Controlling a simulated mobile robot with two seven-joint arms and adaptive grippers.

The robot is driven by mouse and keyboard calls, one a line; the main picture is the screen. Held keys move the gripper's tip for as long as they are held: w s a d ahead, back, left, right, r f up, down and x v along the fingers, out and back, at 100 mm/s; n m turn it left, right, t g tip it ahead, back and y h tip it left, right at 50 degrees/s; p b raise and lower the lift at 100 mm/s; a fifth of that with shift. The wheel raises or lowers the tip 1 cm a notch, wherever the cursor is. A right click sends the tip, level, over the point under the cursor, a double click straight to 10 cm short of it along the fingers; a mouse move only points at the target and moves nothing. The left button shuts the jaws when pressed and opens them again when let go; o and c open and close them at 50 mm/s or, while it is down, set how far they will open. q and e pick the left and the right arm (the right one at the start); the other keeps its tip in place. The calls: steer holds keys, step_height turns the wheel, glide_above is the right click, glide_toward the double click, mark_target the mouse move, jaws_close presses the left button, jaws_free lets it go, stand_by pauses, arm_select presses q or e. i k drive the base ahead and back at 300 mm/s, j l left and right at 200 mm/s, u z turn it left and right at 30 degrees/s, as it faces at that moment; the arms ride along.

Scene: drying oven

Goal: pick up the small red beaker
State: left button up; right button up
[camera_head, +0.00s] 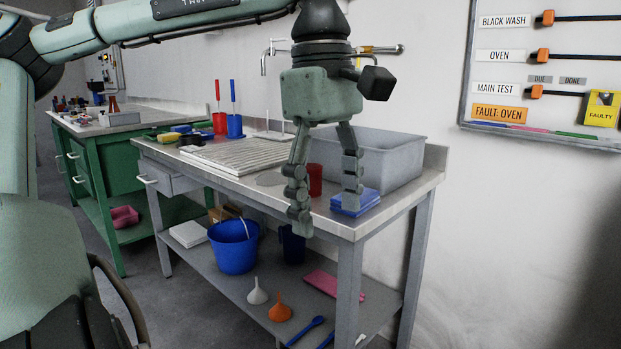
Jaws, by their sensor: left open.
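The small red beaker (315,180) stands upright on the grey bench top, in front of the grey basin. My left gripper (327,214) hangs pointing down above the front of the bench, with its fingers spread apart and empty. In this view the beaker shows between the two fingers, behind them. It looks apart from both fingers, but the depth gap is hard to judge. My right gripper is not in view.
A blue stack (355,201) lies beside the beaker, near the right finger. The grey basin (385,160) stands behind. A ribbed drainboard (238,153) and red and blue brush holders (235,126) are to the left. The lower shelf holds a blue bucket (234,250) and funnels.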

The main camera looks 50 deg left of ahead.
mark_target(312, 181)
steer(key=i+j, duration=0.2)
steer(key=j, duration=0.15)
steer(key=i+j, duration=0.15)
steer(key=j, duration=0.2)
steer(key=i+j, duration=0.2)
steer(key=j, duration=0.15)
steer(key=i+j, duration=0.15)
steer(key=j, duration=0.2)
